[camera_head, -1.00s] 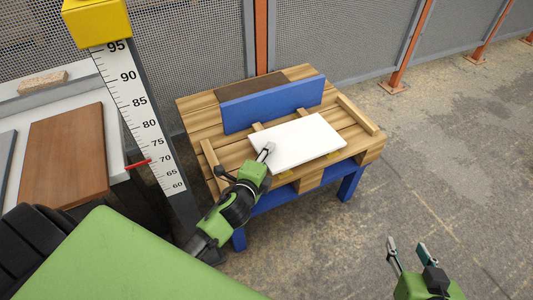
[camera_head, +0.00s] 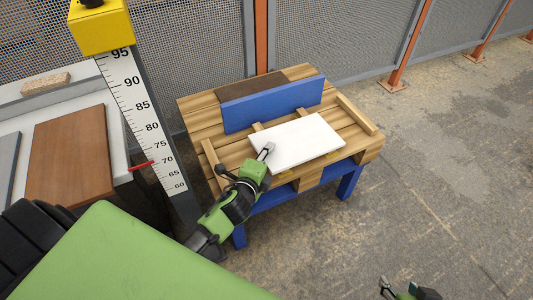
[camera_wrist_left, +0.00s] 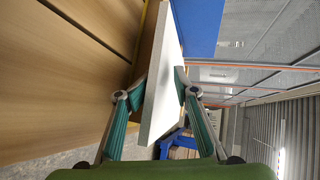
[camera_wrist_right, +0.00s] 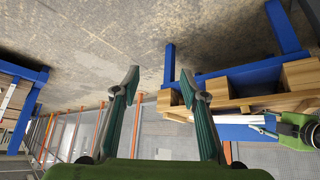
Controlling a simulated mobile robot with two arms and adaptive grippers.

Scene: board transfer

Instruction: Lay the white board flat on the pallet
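The white board (camera_head: 298,142) lies level on wooden strips on top of the pallet (camera_head: 205,102), near its front. My left gripper (camera_head: 266,150) is at the board's left edge, one finger on the upper face and one below. In the left wrist view the board (camera_wrist_left: 163,95) sits between the two fingers (camera_wrist_left: 162,82), which look closed against it; the lower fingertip is partly hidden. My right gripper (camera_head: 398,287) is away from the board at the bottom of the head view, partly cut off. The right wrist view shows its fingers (camera_wrist_right: 160,80) apart and empty.
A blue board (camera_head: 272,104) stands on edge behind the white board. A wooden strip (camera_head: 357,114) lies on the pallet's right side. Blue legs (camera_head: 350,183) carry the pallet. A table with a brown panel (camera_head: 70,158) stands at left. The floor at right is clear.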

